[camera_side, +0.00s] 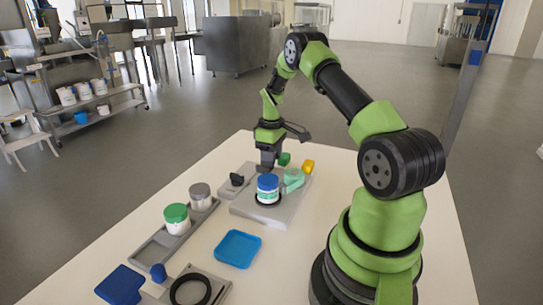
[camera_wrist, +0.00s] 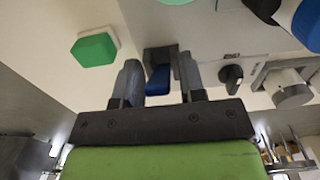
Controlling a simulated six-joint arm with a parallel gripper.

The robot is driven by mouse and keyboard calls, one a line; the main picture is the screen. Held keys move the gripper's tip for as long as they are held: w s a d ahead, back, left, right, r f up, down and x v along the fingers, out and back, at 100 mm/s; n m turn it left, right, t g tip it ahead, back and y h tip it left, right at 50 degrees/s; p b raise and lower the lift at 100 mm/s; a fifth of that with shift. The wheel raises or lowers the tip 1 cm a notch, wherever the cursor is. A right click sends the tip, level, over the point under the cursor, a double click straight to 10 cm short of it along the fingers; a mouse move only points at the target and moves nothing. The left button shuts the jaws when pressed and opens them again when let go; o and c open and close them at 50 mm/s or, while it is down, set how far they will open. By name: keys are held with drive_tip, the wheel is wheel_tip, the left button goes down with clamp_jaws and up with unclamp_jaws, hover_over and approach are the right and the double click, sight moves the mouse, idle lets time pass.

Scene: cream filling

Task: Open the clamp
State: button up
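My gripper (camera_side: 268,160) points down over the back edge of the grey fixture plate (camera_side: 262,212). In the wrist view its two fingers (camera_wrist: 159,75) are apart, one on each side of a blue lever-like piece (camera_wrist: 158,79) on a dark grey block (camera_wrist: 160,54). This looks like the clamp; I cannot tell whether a finger touches it. The side view does not show this piece, as the gripper covers that area. A white jar with a blue lid (camera_side: 268,187) stands upright on the plate, in a black ring. It shows partly at the wrist view's top right (camera_wrist: 308,22).
A black knob (camera_side: 237,179) sits beside the plate. Mint-green (camera_side: 293,178), green (camera_side: 284,159) and yellow (camera_side: 308,166) pieces are to the gripper's right. A green-lidded jar (camera_side: 176,217), a grey-lidded jar (camera_side: 201,196) and a blue tray (camera_side: 238,249) stand nearer the camera.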

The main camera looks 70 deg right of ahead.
clamp_jaws()
drive_tip(key=shift+s+f+t, duration=0.25)
drive_tip(key=shift+s+t, duration=0.1)
drive_tip(key=shift+t, duration=0.45)
drive_tip(key=shift+o, duration=1.3)
unclamp_jaws()
wheel_tip(320, 180, up, 10)
drive_tip(key=s, duration=0.1)
drive_tip(key=shift+s, duration=0.25)
